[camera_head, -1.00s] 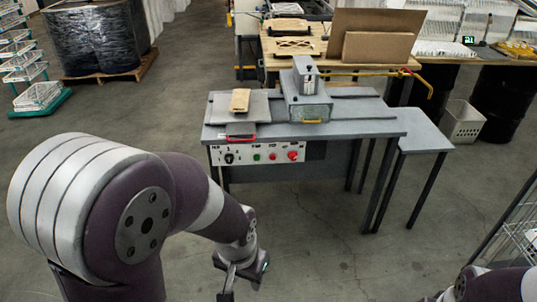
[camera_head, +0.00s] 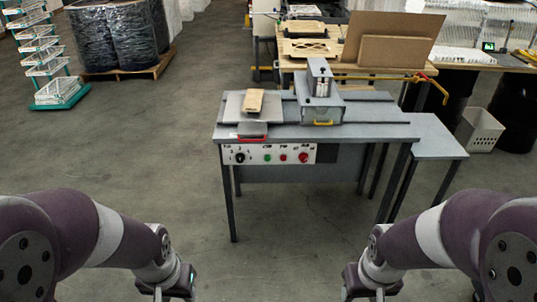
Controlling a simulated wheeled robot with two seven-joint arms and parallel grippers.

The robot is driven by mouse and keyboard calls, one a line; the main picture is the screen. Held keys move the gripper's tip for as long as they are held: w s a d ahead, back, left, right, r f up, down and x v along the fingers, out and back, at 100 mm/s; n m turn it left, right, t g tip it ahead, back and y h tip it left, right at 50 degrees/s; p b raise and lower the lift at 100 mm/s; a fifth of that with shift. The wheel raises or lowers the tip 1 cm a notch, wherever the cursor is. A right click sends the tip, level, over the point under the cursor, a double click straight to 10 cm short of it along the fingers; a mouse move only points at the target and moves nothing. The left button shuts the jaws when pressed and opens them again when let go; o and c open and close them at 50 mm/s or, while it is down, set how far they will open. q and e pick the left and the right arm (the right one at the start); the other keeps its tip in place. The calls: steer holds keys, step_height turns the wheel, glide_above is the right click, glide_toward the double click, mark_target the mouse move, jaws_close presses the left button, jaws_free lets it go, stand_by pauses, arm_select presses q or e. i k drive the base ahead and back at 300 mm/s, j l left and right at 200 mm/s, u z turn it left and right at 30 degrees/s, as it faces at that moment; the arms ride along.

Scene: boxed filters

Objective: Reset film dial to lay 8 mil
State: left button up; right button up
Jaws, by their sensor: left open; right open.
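A grey machine table (camera_head: 370,132) stands ahead of me. Its white front control panel (camera_head: 262,153) carries a black dial (camera_head: 240,157) at the left end, with small marks around it that are too small to read. Green and red buttons and a larger red knob (camera_head: 304,157) sit to the right of the dial. My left gripper (camera_head: 163,294) is at the bottom left, open, well short of the panel. My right gripper (camera_head: 376,295) is at the bottom right, open, also well short of it. Both fingertips are partly cut off by the picture edge.
A tan block (camera_head: 253,101) lies on a grey plate on the table, beside a grey press-like unit (camera_head: 320,95). A lower side table (camera_head: 436,137) adjoins at right, with a white basket (camera_head: 479,130) behind it. The floor before the table is clear.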

mark_target(240, 158)
steer(key=i+l, duration=0.15)
steer(key=i, duration=0.4)
steer(key=i+l, duration=0.15)
steer(key=i, duration=0.4)
steer(key=i+l+u, duration=0.1)
steer(key=i, duration=0.45)
